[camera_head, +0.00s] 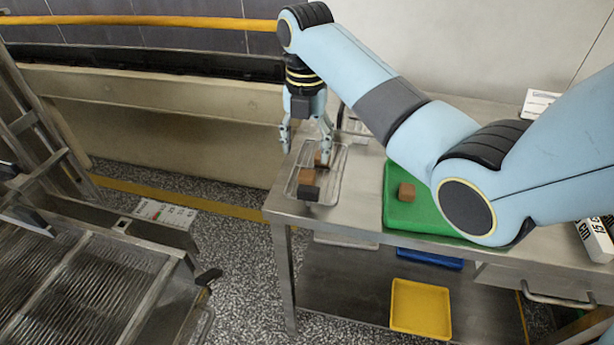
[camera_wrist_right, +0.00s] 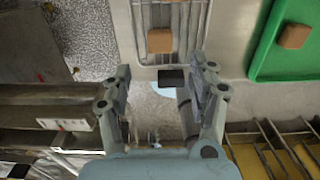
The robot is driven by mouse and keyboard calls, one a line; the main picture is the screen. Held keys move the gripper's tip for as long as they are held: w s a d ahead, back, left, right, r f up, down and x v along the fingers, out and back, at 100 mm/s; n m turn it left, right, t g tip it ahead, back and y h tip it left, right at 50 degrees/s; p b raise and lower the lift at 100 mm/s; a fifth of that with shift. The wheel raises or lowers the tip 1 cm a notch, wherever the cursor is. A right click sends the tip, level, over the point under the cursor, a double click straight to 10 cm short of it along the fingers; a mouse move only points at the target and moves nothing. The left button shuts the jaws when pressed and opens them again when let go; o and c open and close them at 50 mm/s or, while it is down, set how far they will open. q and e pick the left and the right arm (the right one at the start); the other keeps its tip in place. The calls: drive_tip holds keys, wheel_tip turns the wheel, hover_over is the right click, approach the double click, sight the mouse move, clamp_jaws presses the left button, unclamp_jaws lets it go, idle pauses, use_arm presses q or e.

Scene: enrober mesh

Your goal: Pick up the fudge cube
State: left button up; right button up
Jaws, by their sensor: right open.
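Several small cubes are in view, and I cannot tell for sure which is the fudge cube. One more brown cube (camera_head: 407,192) is on a green board (camera_head: 398,215). My right gripper (camera_head: 305,150) points down over the tray, open. In the wrist view, its open fingers (camera_wrist_right: 161,75) flank the dark cube (camera_wrist_right: 171,78), with a brown cube (camera_wrist_right: 159,40) beyond. My left gripper is out of view.
The tray and board are on a steel table (camera_head: 360,210) close to a wall. A yellow tray (camera_head: 420,308) and a blue one (camera_head: 430,258) are below it. A wire mesh conveyor (camera_head: 70,290) stands at lower left, with speckled floor between.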

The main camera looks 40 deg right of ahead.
sight(306, 176)
wheel_tip(306, 176, down, 8)
drive_tip(key=shift+s+a+r+p, duration=0.1)
drive_tip(key=shift+p, duration=0.2)
drive_tip(key=c, duration=0.9)
drive_tip(key=shift+r, duration=0.1)
drive_tip(key=shift+c, duration=0.2)
